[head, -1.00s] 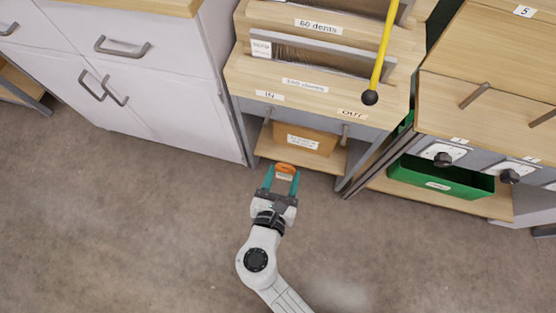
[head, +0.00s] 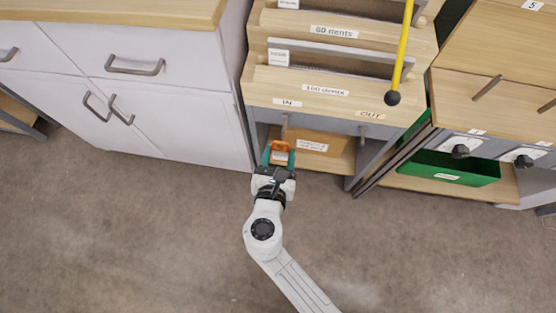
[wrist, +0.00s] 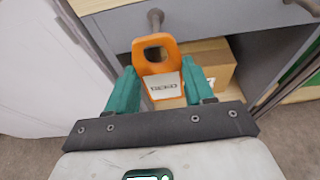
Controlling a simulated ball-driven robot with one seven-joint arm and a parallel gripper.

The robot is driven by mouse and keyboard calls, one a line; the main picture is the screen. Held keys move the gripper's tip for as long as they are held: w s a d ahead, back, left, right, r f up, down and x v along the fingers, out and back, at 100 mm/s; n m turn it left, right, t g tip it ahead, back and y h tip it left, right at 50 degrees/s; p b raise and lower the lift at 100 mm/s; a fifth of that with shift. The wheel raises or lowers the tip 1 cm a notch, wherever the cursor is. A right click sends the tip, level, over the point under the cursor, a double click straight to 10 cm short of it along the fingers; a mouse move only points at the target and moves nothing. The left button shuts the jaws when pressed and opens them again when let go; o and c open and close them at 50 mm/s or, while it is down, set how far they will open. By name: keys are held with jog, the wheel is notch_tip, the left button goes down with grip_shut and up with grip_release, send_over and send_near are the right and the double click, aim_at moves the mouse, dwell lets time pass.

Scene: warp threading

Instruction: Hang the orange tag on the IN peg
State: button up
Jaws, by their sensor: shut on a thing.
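The orange tag (wrist: 169,67) has a hole near its top and a white label. My gripper (wrist: 161,88) is shut on the tag's lower part, with a green finger on each side. In the head view my gripper (head: 279,155) is in front of the rack, below the IN label (head: 287,102). The IN peg (head: 284,126) sticks out under that label. In the wrist view the peg (wrist: 155,18) is just beyond the tag's top edge, above the hole in the picture. The tag appears apart from the peg, though the depth gap is hard to judge.
The OUT peg (head: 362,133) is to the right under the OUT label (head: 370,114). A cardboard box (head: 318,143) sits on the lower shelf behind my gripper. A white cabinet (head: 180,110) stands close on the left. A yellow rod (head: 402,45) with a black ball hangs at upper right.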

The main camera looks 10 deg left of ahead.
jog(key=b+x, duration=0.3)
jog(key=x, duration=0.4)
jog(key=shift+w+r, duration=0.25)
dwell(0.6)
dwell(0.6)
jog(key=o, duration=1.4)
jog(key=shift+f, duration=0.15)
notch_tip(320, 180, down, 11)
jog(key=b, duration=0.9)
dwell(0.7)
